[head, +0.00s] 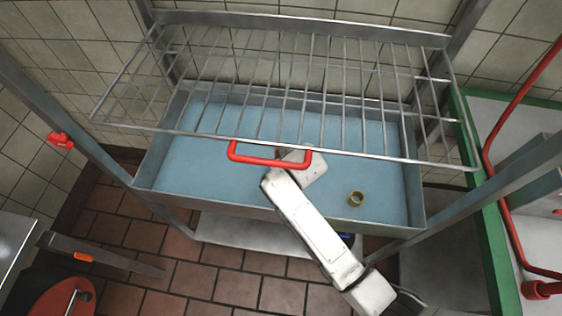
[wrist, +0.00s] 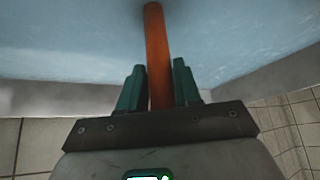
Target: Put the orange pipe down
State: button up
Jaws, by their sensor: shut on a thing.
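The orange pipe (wrist: 156,50) stands out between the teal fingers of my gripper (wrist: 158,78) in the wrist view. The gripper is shut on it. The pipe's far end points to the blue surface (wrist: 80,35); I cannot tell whether it touches it. In the head view my gripper (head: 296,153) is over the blue-bottomed metal tray (head: 215,150), behind the front edge of the wire rack and the red handle. I cannot make out the pipe there; the gripper, rack and handle cover that spot.
The wire rack (head: 250,135) spans above the tray, with a red U-shaped handle (head: 236,157) at its front. The tray's left part is clear. Metal posts stand at both sides.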

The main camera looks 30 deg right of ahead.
jog(key=o, duration=1)
jog(key=shift+f, duration=0.1)
jog(key=shift+o, duration=0.2)
jog(key=s+r+b, duration=0.1)
jog(key=s, duration=1.1)
jog(key=shift+s+a+r, duration=0.15)
jog(key=shift+s+a, duration=0.1)
jog(key=shift+s, duration=0.1)
